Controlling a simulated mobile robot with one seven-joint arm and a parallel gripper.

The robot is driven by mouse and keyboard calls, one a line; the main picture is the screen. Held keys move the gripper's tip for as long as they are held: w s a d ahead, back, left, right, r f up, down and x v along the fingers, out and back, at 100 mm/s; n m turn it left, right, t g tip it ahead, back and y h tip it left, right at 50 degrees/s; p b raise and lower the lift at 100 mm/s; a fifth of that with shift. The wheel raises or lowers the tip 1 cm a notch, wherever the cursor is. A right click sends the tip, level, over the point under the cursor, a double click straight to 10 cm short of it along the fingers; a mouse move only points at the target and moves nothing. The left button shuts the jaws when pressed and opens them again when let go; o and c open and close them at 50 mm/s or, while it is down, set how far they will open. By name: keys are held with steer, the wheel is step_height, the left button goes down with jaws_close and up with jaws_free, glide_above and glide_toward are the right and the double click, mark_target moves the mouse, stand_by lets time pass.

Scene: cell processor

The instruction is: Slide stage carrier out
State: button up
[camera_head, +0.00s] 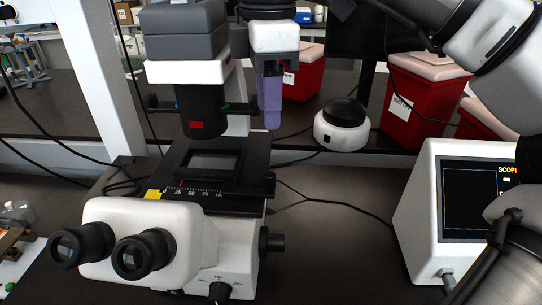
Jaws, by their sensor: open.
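A black stage carrier (176,166) with a rectangular opening sits on the stage of the white microscope (207,245). The stage has a scale of white numbers along its front and a yellow tag at its left corner. My gripper (270,112) hangs just above and behind the stage's right side, pointing down, apart from the carrier. I see its lilac finger; the other finger is hidden or overlaps it in this view. The gripper is open, and I see nothing held in it.
The microscope's black eyepieces (132,257) face the front left. A white monitor box (421,190) stands at the right. A small white and black device (342,125) and red bins (420,98) stand behind. Cables cross the dark bench, which is clear between microscope and monitor.

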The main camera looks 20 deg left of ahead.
mark_target(269, 173)
step_height(269, 173, down, 14)
steer(key=shift+s+r+p, duration=0.15)
steer(key=shift+p, duration=0.9)
jaws_close()
